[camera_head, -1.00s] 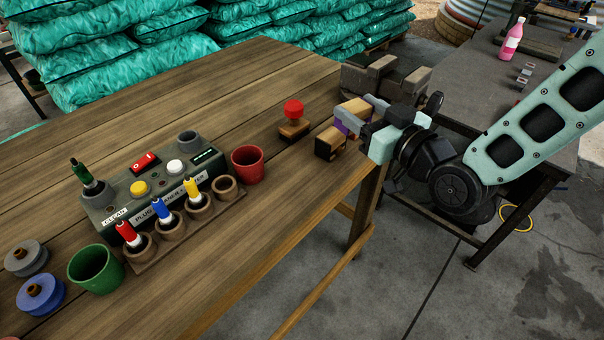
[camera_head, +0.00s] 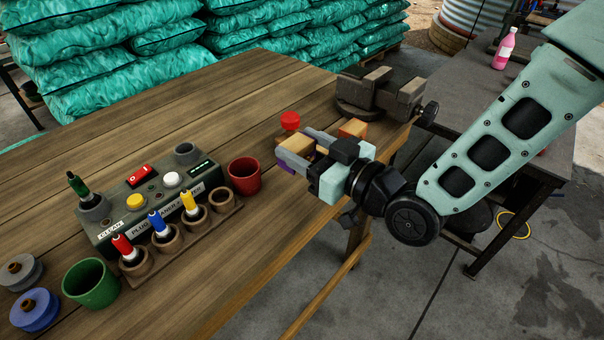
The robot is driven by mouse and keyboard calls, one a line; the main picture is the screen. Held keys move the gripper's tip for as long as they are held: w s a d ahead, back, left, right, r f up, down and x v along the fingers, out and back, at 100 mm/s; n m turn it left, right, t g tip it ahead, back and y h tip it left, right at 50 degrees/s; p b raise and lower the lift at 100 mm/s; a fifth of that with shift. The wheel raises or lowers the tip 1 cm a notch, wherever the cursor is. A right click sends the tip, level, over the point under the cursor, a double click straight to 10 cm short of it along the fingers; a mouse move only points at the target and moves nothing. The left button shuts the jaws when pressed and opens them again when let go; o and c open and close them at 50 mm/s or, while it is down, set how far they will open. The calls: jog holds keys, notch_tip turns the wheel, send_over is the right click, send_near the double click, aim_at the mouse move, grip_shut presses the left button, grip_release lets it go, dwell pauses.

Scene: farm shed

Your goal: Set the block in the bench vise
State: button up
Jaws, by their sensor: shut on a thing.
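My gripper (camera_head: 305,149) is over the right part of the wooden workbench and is shut on a tan wooden block (camera_head: 299,147). The grey fingers lie on either side of the block and hide part of it. A purple patch shows under the nearer finger. The dark grey bench vise (camera_head: 405,95) stands at the bench's far right corner, beyond and to the right of my gripper. No block shows between its jaws. Another tan block (camera_head: 353,128) shows behind my gripper, partly hidden, on the vise side.
A red-topped piece (camera_head: 290,121) stands just behind my gripper. The bench (camera_head: 240,105) is clear behind the tester.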

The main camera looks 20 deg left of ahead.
jog(key=shift+f, duration=2.85)
jog(key=shift+f, duration=0.25)
jog(key=o, duration=1)
jog(key=shift+r, duration=0.15)
jog(key=shift+s+d+f, duration=0.1)
jog(key=shift+d+f, duration=0.1)
jog(key=shift+d, duration=0.1)
jog(key=shift+p+v, duration=1.85)
jog(key=shift+v, duration=6.6)
